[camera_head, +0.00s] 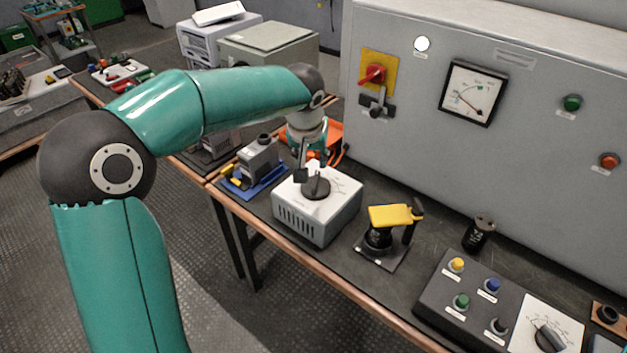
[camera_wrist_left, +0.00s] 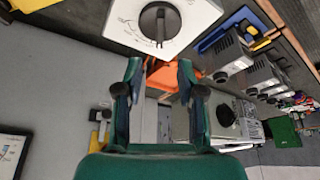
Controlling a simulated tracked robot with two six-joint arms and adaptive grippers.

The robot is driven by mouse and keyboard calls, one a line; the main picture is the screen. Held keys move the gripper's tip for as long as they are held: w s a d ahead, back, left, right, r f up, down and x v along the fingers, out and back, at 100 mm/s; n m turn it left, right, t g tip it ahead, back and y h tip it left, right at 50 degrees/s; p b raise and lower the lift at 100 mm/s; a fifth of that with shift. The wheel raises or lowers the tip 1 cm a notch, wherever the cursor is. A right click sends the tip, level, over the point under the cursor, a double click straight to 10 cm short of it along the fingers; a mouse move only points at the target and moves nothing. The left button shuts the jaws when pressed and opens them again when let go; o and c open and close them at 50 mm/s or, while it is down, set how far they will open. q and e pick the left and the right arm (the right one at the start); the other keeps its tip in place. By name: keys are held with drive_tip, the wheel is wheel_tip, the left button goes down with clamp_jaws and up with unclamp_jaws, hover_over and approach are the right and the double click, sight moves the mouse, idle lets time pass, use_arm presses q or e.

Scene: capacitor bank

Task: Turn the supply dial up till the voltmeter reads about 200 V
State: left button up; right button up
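The supply unit is a pale box (camera_head: 290,220) with vents on its front side and a black round dial (camera_head: 316,188) on its white top. The dial also shows in the left wrist view (camera_wrist_left: 159,22), with its pointer bar toward the bottom of the picture. My left gripper (camera_wrist_left: 160,72) is open, with a finger on each side and nothing between them; the dial lies beyond its fingertips. In the head view it is beside the dial, partly hidden by my arm. The voltmeter (camera_head: 473,93) is on the grey cabinet; its numbers are too small to read. My right gripper is not seen.
The grey cabinet (camera_head: 560,140) stands behind the bench and carries a red rotary switch (camera_head: 374,74). A yellow-handled device (camera_head: 392,217) stands right of the supply, then a button panel (camera_head: 463,300). A grey unit on a blue base (camera_head: 258,160) is to the left.

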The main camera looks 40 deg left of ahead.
sight(315, 182)
use_arm(q)
drive_tip(key=x, duration=1.2)
drive_tip(key=shift+f+p, duration=0.25)
drive_tip(key=shift+p, duration=0.05)
